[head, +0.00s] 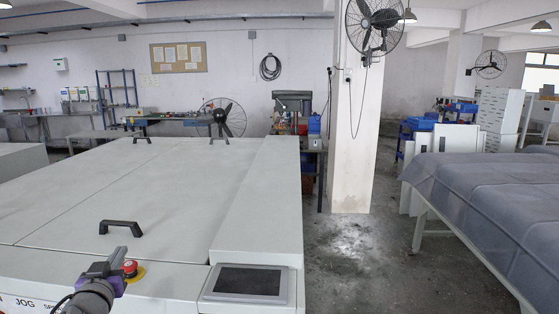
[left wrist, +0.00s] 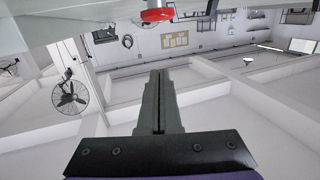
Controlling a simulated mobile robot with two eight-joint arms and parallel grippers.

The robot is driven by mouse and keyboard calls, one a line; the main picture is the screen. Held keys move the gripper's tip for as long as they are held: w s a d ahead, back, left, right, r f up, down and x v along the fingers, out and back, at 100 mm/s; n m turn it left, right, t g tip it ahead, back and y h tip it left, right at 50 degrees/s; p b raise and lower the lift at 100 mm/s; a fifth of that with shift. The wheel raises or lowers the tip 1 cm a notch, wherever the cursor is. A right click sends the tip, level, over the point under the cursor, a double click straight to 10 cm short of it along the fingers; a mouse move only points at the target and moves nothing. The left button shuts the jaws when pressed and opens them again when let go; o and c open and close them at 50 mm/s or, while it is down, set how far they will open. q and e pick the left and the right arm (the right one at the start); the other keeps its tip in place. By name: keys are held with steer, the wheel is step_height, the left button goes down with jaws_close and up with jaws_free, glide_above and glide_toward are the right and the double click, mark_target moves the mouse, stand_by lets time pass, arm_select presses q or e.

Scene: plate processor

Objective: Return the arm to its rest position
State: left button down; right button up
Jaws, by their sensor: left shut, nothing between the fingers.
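My left gripper (head: 118,256) is at the lower left of the head view, above the front edge of the large white machine (head: 120,190). Its fingers are shut with nothing between them. In the left wrist view the shut fingers (left wrist: 159,76) stand upright at the middle. The red emergency stop button (head: 130,266) on its yellow base is right beside the gripper in the head view. The button also shows at the top of the left wrist view (left wrist: 157,14), apart from the fingertips. My right gripper is not in view.
A dark touch screen (head: 249,281) sits on the machine's front right. A black handle (head: 120,227) stands on its lid. A white pillar (head: 357,130) rises behind an open floor aisle (head: 350,255). A grey-covered table (head: 490,190) is at the right.

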arm_select(q)
steer(key=s+d+f+m+g+h+p, duration=0.1)
steer(key=s+d+f+g, duration=0.4)
steer(key=s+d+f, duration=0.5)
steer(key=s+d+f+m+g+h+p, duration=0.1)
steer(key=s+d+f+g+h+p, duration=0.2)
steer(key=s, duration=1.4)
steer(key=d+f+g+p, duration=0.1)
steer(key=d+f+g, duration=0.2)
steer(key=d+f, duration=0.4)
step_height(320, 180, down, 2)
steer(key=shift+s+f+m+p, duration=0.1)
steer(key=shift+s+m+p, duration=0.2)
steer(key=shift+s+p, duration=0.1)
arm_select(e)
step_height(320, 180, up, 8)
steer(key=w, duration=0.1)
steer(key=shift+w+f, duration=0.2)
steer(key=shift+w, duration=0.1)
